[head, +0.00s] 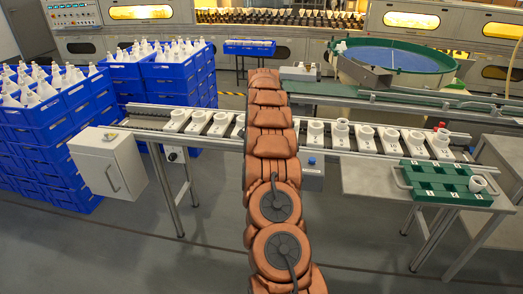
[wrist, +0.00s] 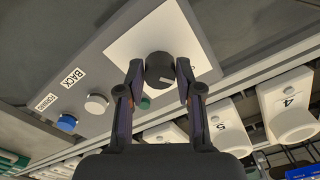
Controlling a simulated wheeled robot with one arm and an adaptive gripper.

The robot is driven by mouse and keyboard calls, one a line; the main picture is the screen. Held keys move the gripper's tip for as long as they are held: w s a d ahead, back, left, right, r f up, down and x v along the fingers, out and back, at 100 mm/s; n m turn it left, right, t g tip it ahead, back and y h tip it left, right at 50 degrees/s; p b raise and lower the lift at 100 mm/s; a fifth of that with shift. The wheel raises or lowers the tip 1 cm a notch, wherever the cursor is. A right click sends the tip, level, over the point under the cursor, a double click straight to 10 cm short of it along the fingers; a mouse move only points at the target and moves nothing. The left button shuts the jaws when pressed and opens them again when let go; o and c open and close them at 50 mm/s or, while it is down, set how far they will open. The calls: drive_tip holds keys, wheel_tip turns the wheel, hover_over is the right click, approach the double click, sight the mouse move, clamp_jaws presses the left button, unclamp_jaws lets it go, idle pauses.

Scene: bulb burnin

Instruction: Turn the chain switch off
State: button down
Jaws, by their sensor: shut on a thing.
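The chain switch is a dark round knob (wrist: 160,66) on a white plate (wrist: 190,35) of a grey control panel in the wrist view. A light pointer mark shows on its lower part. My gripper (wrist: 159,76) has one finger on each side of the knob and is shut on it. The plate's lettering is mostly hidden by the fingers. In the head view my arm covers the gripper and the knob; part of the panel box (head: 313,178) shows just right of the arm, under the conveyor.
On the panel, a white button (wrist: 96,103) and a blue button (wrist: 67,122) sit left of the knob. A small green button (wrist: 145,102) is close to the left finger. Numbered white holders (wrist: 288,105) line the conveyor. A green tray (head: 445,196) is on the right table.

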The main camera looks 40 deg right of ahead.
drive_tip(key=c, duration=0.8)
unclamp_jaws()
drive_tip(key=shift+o, duration=0.2)
drive_tip(key=shift+r, duration=0.15)
drive_tip(key=shift+r, duration=3.65)
